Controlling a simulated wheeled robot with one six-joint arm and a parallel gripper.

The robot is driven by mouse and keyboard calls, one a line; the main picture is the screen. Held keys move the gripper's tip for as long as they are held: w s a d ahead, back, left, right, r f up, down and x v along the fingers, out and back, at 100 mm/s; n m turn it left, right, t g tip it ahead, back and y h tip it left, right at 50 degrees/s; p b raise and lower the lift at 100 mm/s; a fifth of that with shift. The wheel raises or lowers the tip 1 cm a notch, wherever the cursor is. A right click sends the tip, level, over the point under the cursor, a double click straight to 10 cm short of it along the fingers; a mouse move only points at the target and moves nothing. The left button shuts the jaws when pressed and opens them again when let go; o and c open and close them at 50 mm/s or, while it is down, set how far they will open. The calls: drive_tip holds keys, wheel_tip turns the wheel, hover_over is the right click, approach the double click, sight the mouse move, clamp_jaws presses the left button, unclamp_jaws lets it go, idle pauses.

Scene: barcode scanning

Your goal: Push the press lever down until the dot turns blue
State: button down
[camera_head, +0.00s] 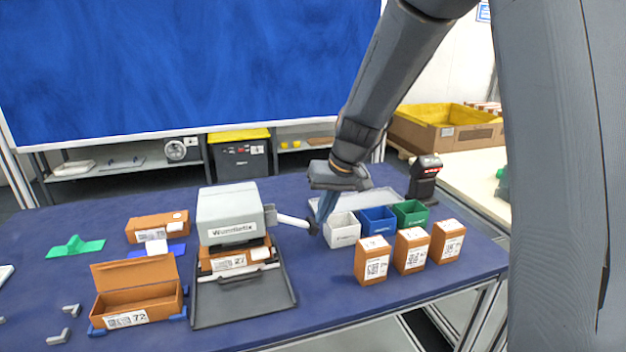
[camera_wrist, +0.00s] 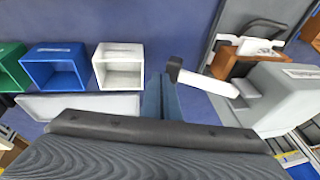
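The press (camera_head: 228,212) is a light grey block on the blue table, with a brown box (camera_head: 236,258) under it. Its white lever (camera_head: 292,221) sticks out to the right, sloping slightly down, and ends in a black knob (camera_head: 313,227). In the wrist view the lever (camera_wrist: 208,84) and knob (camera_wrist: 174,70) lie just right of my fingertips. My gripper (camera_head: 325,208) points down beside the knob, its bluish fingers (camera_wrist: 161,92) together with nothing seen between them. I cannot tell whether they touch the knob. I make out no coloured dot on the press.
White (camera_head: 342,231), blue (camera_head: 377,221) and green (camera_head: 410,213) bins stand right of the lever, with several brown boxes (camera_head: 372,262) in front. A dark tray (camera_head: 243,302) lies before the press. An open box (camera_head: 136,295) stands left. Table space is clear between tray and boxes.

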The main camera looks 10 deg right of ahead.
drive_tip(key=shift+s+f, duration=0.45)
drive_tip(key=shift+f, duration=0.2)
drive_tip(key=d+r, duration=0.8)
drive_tip(key=r, duration=0.4)
drive_tip(key=shift+s+r, duration=0.3)
drive_tip(key=shift+s, duration=0.1)
